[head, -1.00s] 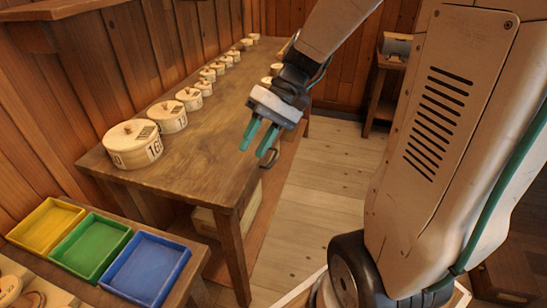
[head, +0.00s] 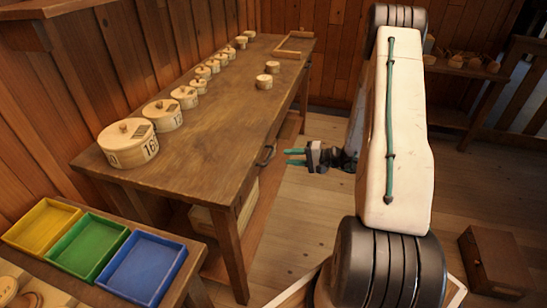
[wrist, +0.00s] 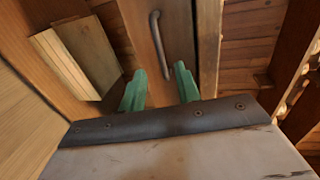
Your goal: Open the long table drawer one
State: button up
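The long table (head: 215,100) stands along the left wall. A dark curved drawer handle (head: 266,156) is on its right-hand side, just under the top. The drawer front (wrist: 176,40) shows in the wrist view and looks closed. The handle also shows in the wrist view (wrist: 157,45), ahead of the green fingers. My gripper (head: 287,157) is to the right of the handle at about its height, pointing left at it. Its two green fingers (wrist: 160,88) are apart with nothing between them. A gap seems to remain between fingertips and handle.
Several round lidded wooden boxes (head: 128,140) stand in a row on the table. Yellow (head: 42,226), green (head: 88,245) and blue (head: 142,266) trays sit on a low table at front left. A brown box (head: 494,262) stands on the floor at right. The floor beside the table is clear.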

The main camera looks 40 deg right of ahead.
jog(key=x, duration=0.7)
jog(key=shift+w+a, duration=0.1)
jog(key=shift+c, duration=0.3)
grip_shut()
